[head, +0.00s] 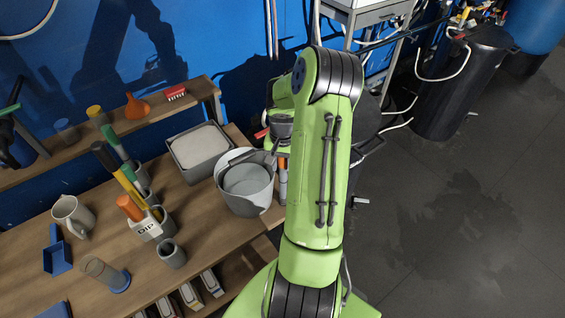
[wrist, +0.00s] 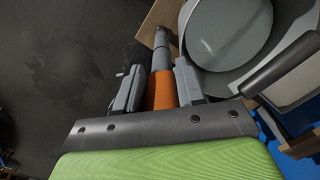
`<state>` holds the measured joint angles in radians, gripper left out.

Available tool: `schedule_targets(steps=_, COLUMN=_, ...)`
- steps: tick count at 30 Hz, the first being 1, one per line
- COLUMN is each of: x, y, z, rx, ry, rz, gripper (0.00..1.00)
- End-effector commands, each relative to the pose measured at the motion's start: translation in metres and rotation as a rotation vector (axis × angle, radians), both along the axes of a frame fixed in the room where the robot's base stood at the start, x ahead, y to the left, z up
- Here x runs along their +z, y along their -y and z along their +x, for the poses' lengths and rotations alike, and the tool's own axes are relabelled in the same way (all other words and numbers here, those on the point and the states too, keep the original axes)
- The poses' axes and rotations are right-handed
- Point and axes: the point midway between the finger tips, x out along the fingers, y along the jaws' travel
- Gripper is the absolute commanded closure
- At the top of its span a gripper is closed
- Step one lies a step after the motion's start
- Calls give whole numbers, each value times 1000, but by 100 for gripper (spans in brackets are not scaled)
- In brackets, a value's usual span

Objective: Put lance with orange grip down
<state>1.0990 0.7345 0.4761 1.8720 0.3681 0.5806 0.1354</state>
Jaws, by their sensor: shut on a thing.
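My gripper (wrist: 158,88) is shut on the lance with the orange grip (wrist: 160,94); the orange part sits between the two grey fingers. The lance's grey shaft reaches away from the fingers toward the table edge in the wrist view. In the head view a small part of the lance (head: 283,179) shows beside my arm, to the right of the grey bucket (head: 246,186). The arm hides most of the lance there. I cannot tell whether its end touches anything.
The wooden table (head: 95,247) carries a DIP holder (head: 146,226) with an orange-handled tool, a grey tray (head: 198,151), a beaker (head: 73,215) and a blue scoop (head: 57,252). A shelf (head: 78,149) stands behind. Open floor (head: 460,220) lies at the right.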

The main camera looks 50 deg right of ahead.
Motion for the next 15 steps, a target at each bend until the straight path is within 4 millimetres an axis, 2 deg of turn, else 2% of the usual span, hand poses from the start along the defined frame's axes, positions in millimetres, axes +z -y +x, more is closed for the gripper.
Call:
schedule_targets(steps=7, x=-4, y=0, z=1, rx=1, ry=0, rz=-1, gripper=98)
schedule_targets(steps=8, x=-4, y=0, z=0, rx=1, ry=0, rz=0, gripper=60)
schedule_targets(steps=12, x=-3, y=0, z=0, rx=1, ry=0, rz=0, gripper=39)
schedule_targets(steps=15, x=-3, y=0, z=0, rx=1, ry=0, rz=0, gripper=36)
